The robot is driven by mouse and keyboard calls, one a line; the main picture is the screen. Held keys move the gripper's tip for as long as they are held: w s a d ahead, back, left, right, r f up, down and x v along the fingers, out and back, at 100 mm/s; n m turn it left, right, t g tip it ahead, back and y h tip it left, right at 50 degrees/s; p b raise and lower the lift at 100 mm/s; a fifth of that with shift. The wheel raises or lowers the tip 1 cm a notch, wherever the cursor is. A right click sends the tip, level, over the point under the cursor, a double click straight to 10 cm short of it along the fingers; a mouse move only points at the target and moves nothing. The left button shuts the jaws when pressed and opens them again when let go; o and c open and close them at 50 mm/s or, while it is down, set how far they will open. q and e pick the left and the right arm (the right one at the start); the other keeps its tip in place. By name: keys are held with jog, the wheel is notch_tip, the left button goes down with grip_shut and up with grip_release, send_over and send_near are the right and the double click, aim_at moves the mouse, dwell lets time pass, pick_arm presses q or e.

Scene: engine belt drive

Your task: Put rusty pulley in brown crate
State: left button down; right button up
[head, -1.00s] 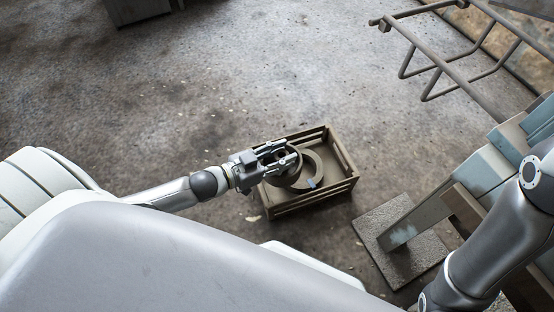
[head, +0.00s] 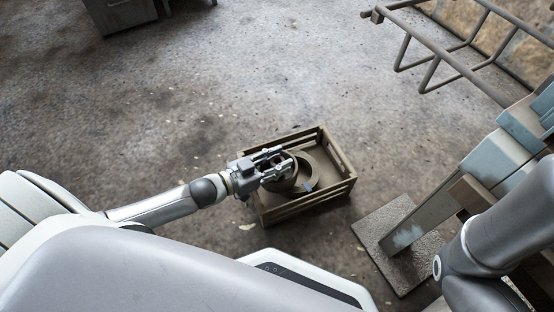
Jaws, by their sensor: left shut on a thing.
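The brown crate (head: 308,205) is an open slatted wooden box on the floor in the middle of the head view. My left gripper (head: 274,167) reaches in over its left side and is shut on a dark brownish ring, the rusty pulley (head: 285,183). The pulley is over or inside the crate; I cannot tell whether it touches the bottom. The gripper fingers hide part of it. A second, paler ring (head: 311,172) with a small blue patch lies in the crate beside and partly behind the pulley. My right arm is at the lower right; its gripper is out of view.
A blue-grey metal stand (head: 440,205) with a flat square base plate (head: 408,262) is right of the crate. A metal bar rack (head: 440,50) is at the upper right. A grey cabinet (head: 120,14) is at the top left. The floor left of and behind the crate is clear.

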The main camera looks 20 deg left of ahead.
pick_arm(q)
jog(key=shift+w+r, duration=0.1)
jog(key=shift+r, duration=0.1)
jog(key=shift+f, duration=0.25)
jog(key=c, duration=1.4)
grip_release()
jog(key=shift+f, duration=0.25)
jog(key=o, duration=0.4)
